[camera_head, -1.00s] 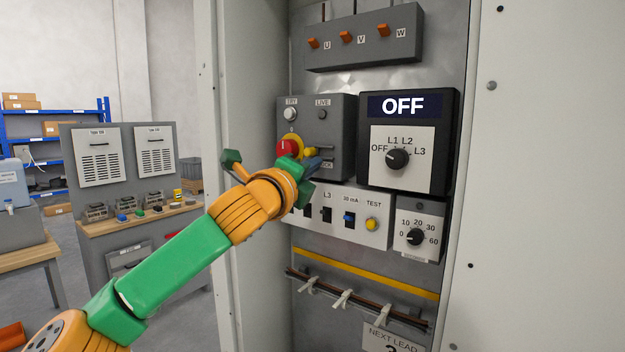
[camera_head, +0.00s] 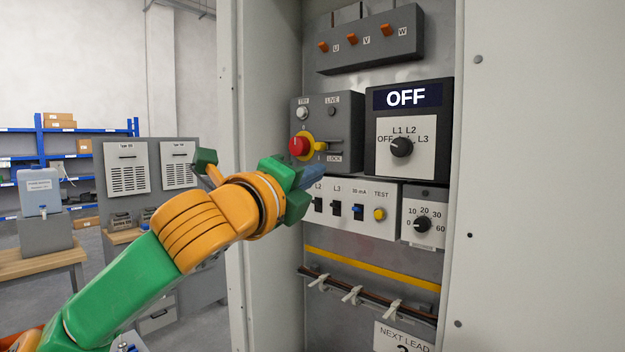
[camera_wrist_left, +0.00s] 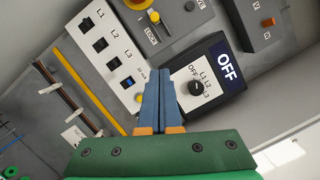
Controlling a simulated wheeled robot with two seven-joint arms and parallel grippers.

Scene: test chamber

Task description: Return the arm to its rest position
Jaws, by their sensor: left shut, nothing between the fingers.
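My left arm, green and orange, reaches in from the left in the head view. My left gripper (camera_head: 314,176) is in front of the open cabinet, by the left end of the breaker strip (camera_head: 330,205) and below the red and yellow rotary switch (camera_head: 300,146). In the left wrist view its blue fingers (camera_wrist_left: 155,100) are together with nothing between them. They point toward the cabinet panel, and I see no clear contact. My right gripper is out of view.
The cabinet's left wall (camera_head: 272,300) stands close beside my arm. The meter box (camera_head: 408,95) reads OFF. The U, V, W box (camera_head: 370,42) is above. A workbench (camera_head: 40,262) and blue shelves (camera_head: 85,130) stand at the left, with open floor between.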

